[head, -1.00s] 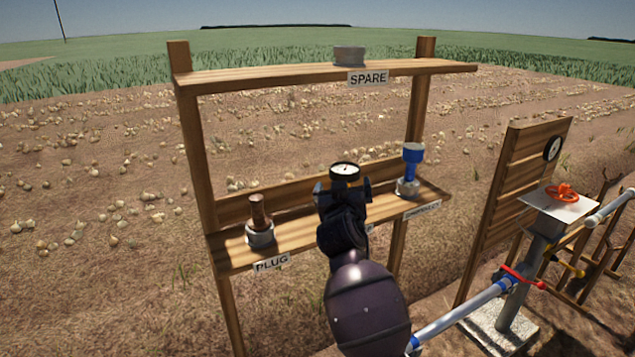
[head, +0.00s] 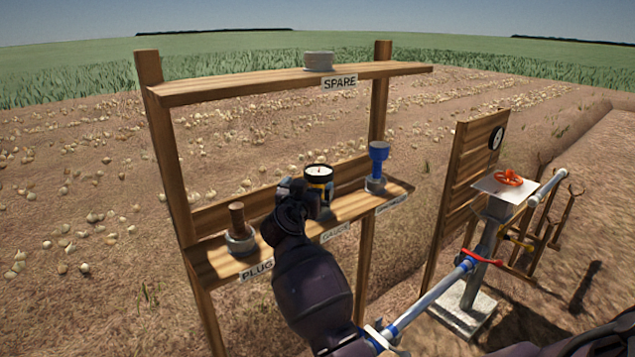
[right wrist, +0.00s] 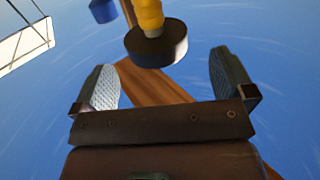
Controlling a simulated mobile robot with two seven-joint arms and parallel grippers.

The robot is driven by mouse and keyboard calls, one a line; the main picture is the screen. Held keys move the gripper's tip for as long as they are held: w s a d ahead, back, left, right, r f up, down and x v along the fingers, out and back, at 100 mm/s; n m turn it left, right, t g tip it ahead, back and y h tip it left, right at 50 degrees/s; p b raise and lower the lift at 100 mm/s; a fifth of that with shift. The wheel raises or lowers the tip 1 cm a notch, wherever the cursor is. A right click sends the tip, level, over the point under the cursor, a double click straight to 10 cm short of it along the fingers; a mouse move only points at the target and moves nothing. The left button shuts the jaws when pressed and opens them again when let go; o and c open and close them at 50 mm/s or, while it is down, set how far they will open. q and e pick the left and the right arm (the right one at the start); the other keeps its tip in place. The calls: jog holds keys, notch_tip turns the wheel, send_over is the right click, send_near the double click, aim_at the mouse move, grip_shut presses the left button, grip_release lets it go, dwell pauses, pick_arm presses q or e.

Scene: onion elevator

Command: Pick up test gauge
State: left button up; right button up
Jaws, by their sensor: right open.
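The test gauge (head: 318,173), with a white round dial and a yellow-and-dark body, stands upright on the lower shelf above the middle label. My right gripper (head: 306,192) is open just in front of it and to its left, partly covering its lower body. In the right wrist view the gauge (right wrist: 157,44) shows as a dark disc on a yellow stem. It lies ahead of the open, empty fingers (right wrist: 165,66), between their lines, and appears apart from both. My left gripper is not in view.
On the lower shelf (head: 215,263), a brown-topped plug (head: 238,228) stands left of the gauge and a blue-topped fitting (head: 378,165) right of it. A grey spare ring (head: 318,61) sits on the upper shelf. A pipe stand with a red handwheel (head: 508,178) is at right.

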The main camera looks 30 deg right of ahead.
aim_at(315, 182)
jog(key=shift+x, duration=0.85)
jog(key=x, duration=0.2)
jog(key=p+x, duration=0.1)
jog(key=x, duration=0.1)
jog(key=shift+s+d, duration=0.2)
jog(key=shift+d, duration=0.05)
jog(key=shift+w+d+f, duration=0.1)
jog(key=shift+w+d, duration=0.25)
jog(key=shift+w, duration=0.05)
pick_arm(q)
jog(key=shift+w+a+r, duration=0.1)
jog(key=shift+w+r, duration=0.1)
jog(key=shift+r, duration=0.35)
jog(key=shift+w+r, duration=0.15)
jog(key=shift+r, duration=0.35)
pick_arm(e)
jog(key=shift+c, duration=0.2)
jog(key=c, duration=0.7)
jog(key=shift+c, duration=1)
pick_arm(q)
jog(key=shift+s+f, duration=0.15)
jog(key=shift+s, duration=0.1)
